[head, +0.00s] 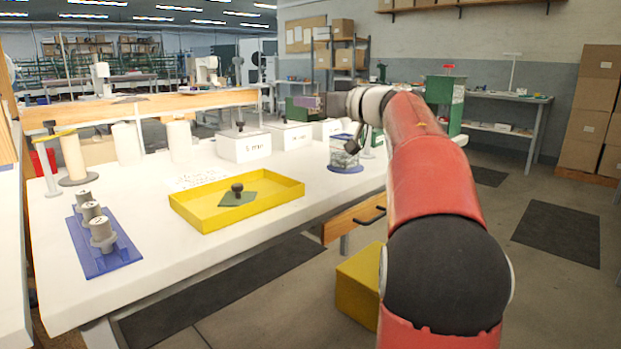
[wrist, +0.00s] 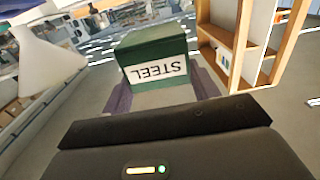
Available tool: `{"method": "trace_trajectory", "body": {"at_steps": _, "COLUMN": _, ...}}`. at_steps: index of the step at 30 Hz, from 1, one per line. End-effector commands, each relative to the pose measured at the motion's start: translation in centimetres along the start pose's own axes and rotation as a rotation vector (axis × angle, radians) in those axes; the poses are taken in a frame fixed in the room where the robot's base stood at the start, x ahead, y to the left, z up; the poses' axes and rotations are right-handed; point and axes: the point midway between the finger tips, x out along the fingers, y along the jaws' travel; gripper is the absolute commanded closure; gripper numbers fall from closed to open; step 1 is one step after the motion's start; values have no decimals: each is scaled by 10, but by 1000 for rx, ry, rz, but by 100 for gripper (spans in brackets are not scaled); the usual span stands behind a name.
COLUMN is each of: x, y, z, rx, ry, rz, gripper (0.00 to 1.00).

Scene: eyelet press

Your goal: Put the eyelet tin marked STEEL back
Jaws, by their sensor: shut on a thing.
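The green tin marked STEEL (wrist: 150,48) is between the purple-grey fingers of my gripper (wrist: 162,92) in the wrist view. Its white label reads upside down there. In the head view the tin (head: 298,113) is held in the air over the far right part of the white table (head: 150,280), near the row of white boxes. My gripper (head: 308,101) is shut on it there. The place directly beneath the tin is partly hidden by the boxes and my arm.
White lidded boxes (head: 243,148) with labels stand along the table's back. A clear jar (head: 344,152) stands on a blue base near the right edge. A yellow tray (head: 200,214) and a blue board (head: 112,264) with grey knobbed pieces lie nearer. A yellow bin (head: 358,290) is on the floor.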

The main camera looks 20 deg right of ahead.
Motion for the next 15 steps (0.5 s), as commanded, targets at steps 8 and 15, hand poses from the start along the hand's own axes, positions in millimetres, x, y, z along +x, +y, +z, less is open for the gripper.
{"method": "trace_trajectory", "body": {"at_steps": 8, "x": 0, "y": 0, "z": 80, "rx": 3, "ry": 0, "rz": 1, "gripper": 78}}
{"method": "trace_trajectory", "body": {"at_steps": 15, "x": 0, "y": 0, "z": 107, "rx": 0, "ry": 2, "rz": -1, "gripper": 78}}
